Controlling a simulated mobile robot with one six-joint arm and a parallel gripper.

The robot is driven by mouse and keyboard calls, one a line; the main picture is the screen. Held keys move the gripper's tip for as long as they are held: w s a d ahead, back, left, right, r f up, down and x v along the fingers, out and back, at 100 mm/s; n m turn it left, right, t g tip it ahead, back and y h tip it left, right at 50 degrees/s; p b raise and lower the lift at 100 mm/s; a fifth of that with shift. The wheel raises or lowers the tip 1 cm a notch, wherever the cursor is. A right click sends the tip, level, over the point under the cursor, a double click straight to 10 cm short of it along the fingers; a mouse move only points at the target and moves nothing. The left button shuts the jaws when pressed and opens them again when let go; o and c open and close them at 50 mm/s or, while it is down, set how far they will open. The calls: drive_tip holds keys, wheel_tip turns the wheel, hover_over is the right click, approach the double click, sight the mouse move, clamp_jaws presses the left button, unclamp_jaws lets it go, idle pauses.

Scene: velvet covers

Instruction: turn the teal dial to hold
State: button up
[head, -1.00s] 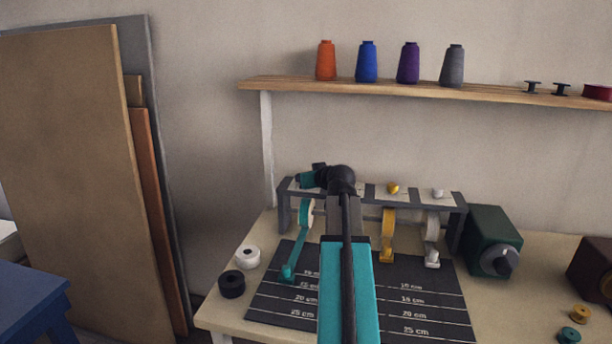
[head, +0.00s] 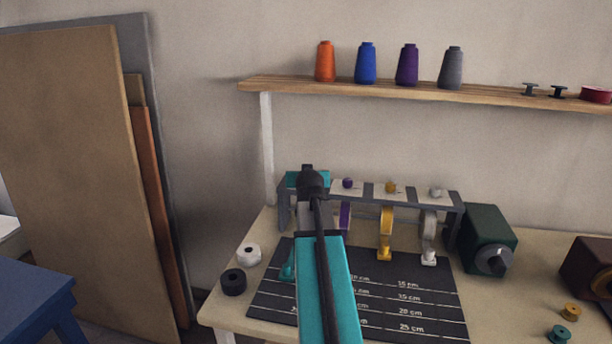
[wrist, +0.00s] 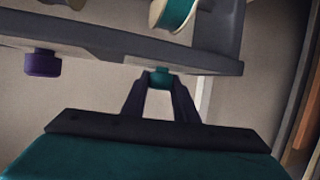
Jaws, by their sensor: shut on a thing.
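The teal dial (wrist: 161,76) sits on the rack's panel in the wrist view. My gripper (wrist: 161,84) has its two dark fingers on either side of the dial and is shut on it. In the head view my wrist and arm cover the dial, so its pointer and any "hold" mark cannot be read. The rack (head: 455,208) stands at the back of the bench. Below the teal dial's place, the teal strap end (head: 287,271) shows left of my arm. The teal spool (wrist: 176,12) shows at the top of the wrist view.
A purple dial (head: 347,183), a yellow dial (head: 391,187) and a white dial (head: 437,193) sit along the rack to the right. A green box (head: 487,240) stands right of the rack. A shelf (head: 420,92) with thread cones hangs above. Black and white rolls lie left.

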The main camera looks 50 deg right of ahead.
drive_tip(key=shift+f+m+g+h+b, duration=0.15)
drive_tip(key=shift+m+g+h+b, duration=0.6)
drive_tip(key=shift+m+g, duration=0.35)
drive_tip(key=shift+w+m+g+h+b, duration=0.1)
drive_tip(key=shift+m+g+h+b, duration=0.15)
drive_tip(key=shift+m+g+b, duration=0.05)
drive_tip(key=m+g+h+b, duration=0.1)
drive_tip(key=m+g+b, duration=0.1)
drive_tip(key=b, duration=0.1)
drive_tip(key=shift+f, duration=0.15)
drive_tip(key=m+g+b, duration=0.1)
drive_tip(key=b, duration=0.1)
drive_tip(key=shift+g+h+b, duration=0.3)
drive_tip(key=shift+b, duration=0.05)
drive_tip(key=shift+m+g+b, duration=0.6)
drive_tip(key=shift+m+b, duration=0.15)
drive_tip(key=shift+m, duration=0.05)
drive_tip(key=shift+a, duration=0.1)
drive_tip(key=o, duration=1.1)
drive_tip(key=shift+r, duration=0.2)
drive_tip(key=shift+c, duration=0.2)
drive_tip(key=v, duration=1.4)
drive_tip(key=shift+f, duration=0.25)
